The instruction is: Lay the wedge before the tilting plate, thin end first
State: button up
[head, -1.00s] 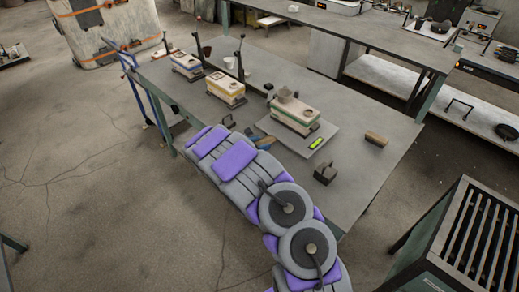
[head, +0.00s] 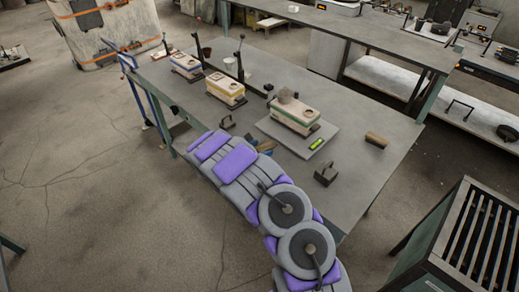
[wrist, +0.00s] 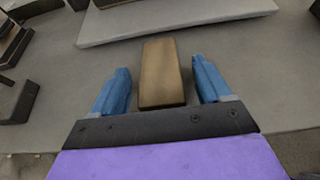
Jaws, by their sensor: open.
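The wedge is a brown wooden block (wrist: 162,74) lying on the grey table in the wrist view. My gripper (wrist: 160,78) is open, with one blue finger on each side of the wedge and a gap showing on both sides. In the head view my gripper (head: 265,147) is low at the table's near side and mostly hides the wedge. The tilting plate (wrist: 180,22) is a flat grey slab just beyond the wedge's far end. In the head view the plate (head: 328,150) carries a cream and green mould box (head: 294,115) and a green level (head: 315,144). The wedge's taper is hard to tell.
A brown block (head: 376,139) lies right of the plate, and a dark block with a handle (head: 326,174) stands in front of it. A dark bracket (head: 227,121) is left of my gripper. More mould boxes (head: 225,89) stand farther left.

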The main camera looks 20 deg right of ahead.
jog(key=p+v, duration=0.3)
jog(key=v, duration=0.9)
jog(key=s+d+r+m+g+y, duration=0.1)
jog(key=s+d+r+m+g, duration=0.25)
jog(key=s+r+m, duration=0.5)
jog(key=s+d+r+m+g+y, duration=0.1)
jog(key=s+d+r+m+g, duration=0.3)
jog(key=s+r, duration=0.7)
jog(key=s+a+r+m+y, duration=0.1)
jog(key=s+a+m+y, duration=0.3)
jog(key=s+a, duration=0.4)
jog(key=s+a+r+m+t+y, duration=0.1)
jog(key=s+a+m+y, duration=0.4)
jog(key=s, duration=1.3)
jog(key=a+y, duration=0.1)
jog(key=a, duration=0.2)
jog(key=shift+s+a+r+y, duration=0.2)
jog(key=shift+s+y, duration=0.1)
jog(key=shift+s, duration=0.1)
jog(key=shift+m, duration=0.25)
